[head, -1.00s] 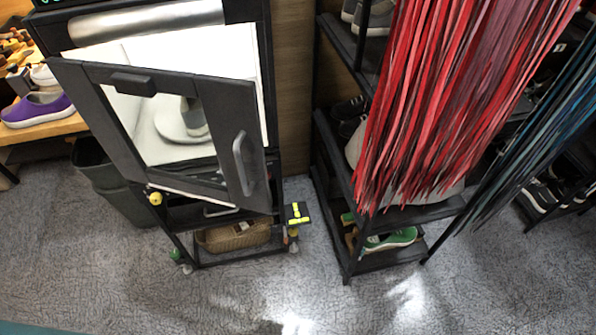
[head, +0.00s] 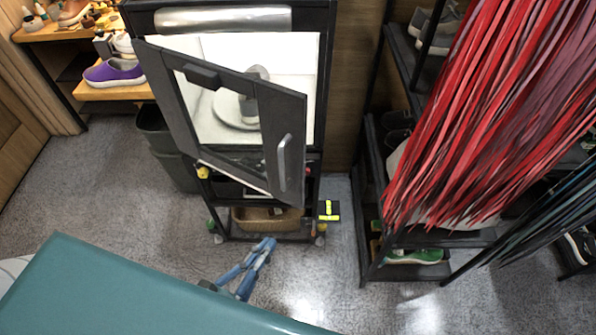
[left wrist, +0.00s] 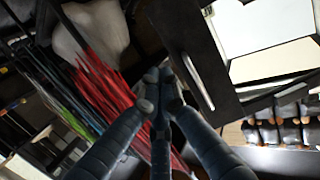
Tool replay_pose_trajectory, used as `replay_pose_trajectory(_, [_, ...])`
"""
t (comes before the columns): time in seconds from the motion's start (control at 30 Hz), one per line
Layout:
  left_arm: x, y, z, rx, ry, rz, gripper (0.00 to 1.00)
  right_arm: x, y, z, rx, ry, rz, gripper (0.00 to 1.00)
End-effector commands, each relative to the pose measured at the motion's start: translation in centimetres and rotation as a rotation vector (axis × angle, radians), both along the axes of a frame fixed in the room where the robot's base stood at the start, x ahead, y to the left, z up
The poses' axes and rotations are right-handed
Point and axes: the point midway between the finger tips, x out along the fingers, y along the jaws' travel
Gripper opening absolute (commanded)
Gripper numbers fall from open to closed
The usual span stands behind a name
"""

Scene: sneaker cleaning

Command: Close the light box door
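The light box (head: 222,18) stands at the upper middle of the head view, with a lit white interior. Its door (head: 180,115), a dark frame with a window, stands open, swung outward at an angle. The grey handle (head: 284,163) is on the door's right side. My left gripper (head: 268,245) is low in front of the box, below the door and apart from it. Its fingers meet at the tips with nothing visible between them. In the left wrist view, the handle (left wrist: 197,82) shows just right of the fingertips (left wrist: 160,76). My right gripper is not in view.
A shoe rack (head: 372,180) with red hanging strips (head: 470,120) stands to the right. A dark bin (head: 165,145) and a shelf with a purple shoe (head: 112,73) are at left. A teal surface (head: 130,295) fills the lower left foreground. Grey floor is clear before the box.

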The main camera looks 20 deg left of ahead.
Motion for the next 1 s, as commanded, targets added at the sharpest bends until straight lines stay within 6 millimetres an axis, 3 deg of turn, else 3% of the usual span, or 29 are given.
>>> replay_pose_trajectory(0.03, [0.0,0.0,3.1,-0.016,-0.041,0.004,0.00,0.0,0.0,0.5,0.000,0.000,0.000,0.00])
replay_pose_trajectory(0.1, [0.1,0.0,5.8,-0.032,-0.084,0.012,0.00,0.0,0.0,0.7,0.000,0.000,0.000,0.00])
replay_pose_trajectory(0.2, [0.3,0.1,7.8,-0.043,-0.117,0.018,0.00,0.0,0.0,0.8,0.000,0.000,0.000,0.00])
replay_pose_trajectory(0.37, [1.8,-0.2,8.2,-0.045,-0.126,0.021,0.00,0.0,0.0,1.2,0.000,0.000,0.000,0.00])
replay_pose_trajectory(0.8, [10.6,-2.1,8.3,-0.045,-0.123,0.019,0.00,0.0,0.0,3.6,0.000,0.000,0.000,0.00])
replay_pose_trajectory(1.0, [13.1,-2.6,8.1,-0.045,-0.120,0.019,0.00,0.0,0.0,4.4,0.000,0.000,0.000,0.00])
